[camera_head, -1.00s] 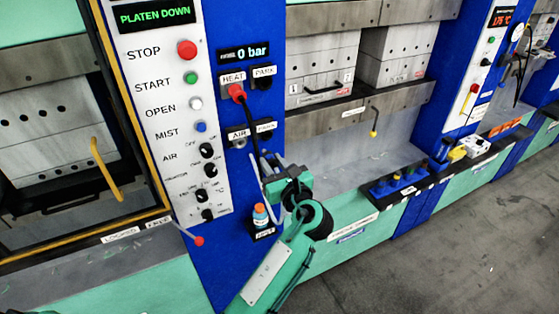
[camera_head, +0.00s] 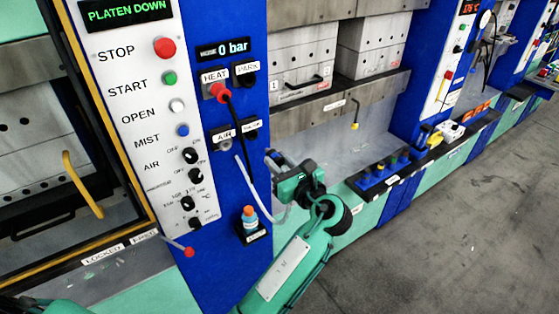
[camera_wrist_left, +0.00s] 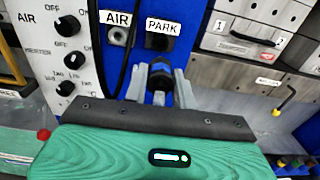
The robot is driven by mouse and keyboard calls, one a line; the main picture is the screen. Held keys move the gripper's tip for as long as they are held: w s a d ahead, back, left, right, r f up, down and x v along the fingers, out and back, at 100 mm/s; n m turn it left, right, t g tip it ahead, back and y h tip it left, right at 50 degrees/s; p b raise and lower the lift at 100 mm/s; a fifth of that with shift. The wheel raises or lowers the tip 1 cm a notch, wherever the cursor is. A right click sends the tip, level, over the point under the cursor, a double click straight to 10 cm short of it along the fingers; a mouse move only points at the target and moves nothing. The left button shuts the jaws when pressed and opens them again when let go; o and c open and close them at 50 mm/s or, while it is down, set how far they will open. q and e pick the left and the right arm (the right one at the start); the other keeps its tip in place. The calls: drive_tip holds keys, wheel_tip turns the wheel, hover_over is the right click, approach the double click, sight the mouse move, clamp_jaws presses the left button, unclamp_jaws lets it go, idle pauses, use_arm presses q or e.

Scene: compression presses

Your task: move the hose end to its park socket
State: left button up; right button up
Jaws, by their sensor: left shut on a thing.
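My left gripper (camera_head: 272,158) is shut on the hose end (camera_wrist_left: 160,74), a dark ribbed fitting between its grey fingers in the left wrist view. The gripper stands just right of and below the lower sockets in the head view. The lower park socket (camera_head: 250,129), labelled PARK, also shows in the left wrist view (camera_wrist_left: 160,43), just beyond the hose end. The fitting looks apart from it, but the depth gap is unclear. The AIR socket (camera_head: 222,138) is to its left and appears empty. A pale hose (camera_head: 266,212) loops below the gripper. My right gripper is out of view.
A red plug (camera_head: 218,91) sits in the HEAT socket, with a black cable hanging beside the AIR socket. The upper PARK socket (camera_head: 246,77) is beside it. The button panel (camera_head: 160,130) is left.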

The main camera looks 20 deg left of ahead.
sight(267, 150)
use_arm(q)
drive_tip(key=shift+r, duration=0.15)
drive_tip(key=shift+w+a+p, duration=0.15)
drive_tip(key=shift+p, duration=0.2)
drive_tip(key=shift+w+a, duration=0.2)
drive_tip(key=shift+a, duration=0.1)
drive_tip(key=p+x, duration=0.1)
drive_tip(key=x, duration=0.1)
drive_tip(key=shift+w+a, duration=0.25)
drive_tip(key=shift+w+a+p, duration=0.35)
drive_tip(key=shift+w+a, duration=0.05)
drive_tip(key=shift+a, duration=0.1)
drive_tip(key=shift+w+a, duration=0.2)
drive_tip(key=shift+a, duration=0.05)
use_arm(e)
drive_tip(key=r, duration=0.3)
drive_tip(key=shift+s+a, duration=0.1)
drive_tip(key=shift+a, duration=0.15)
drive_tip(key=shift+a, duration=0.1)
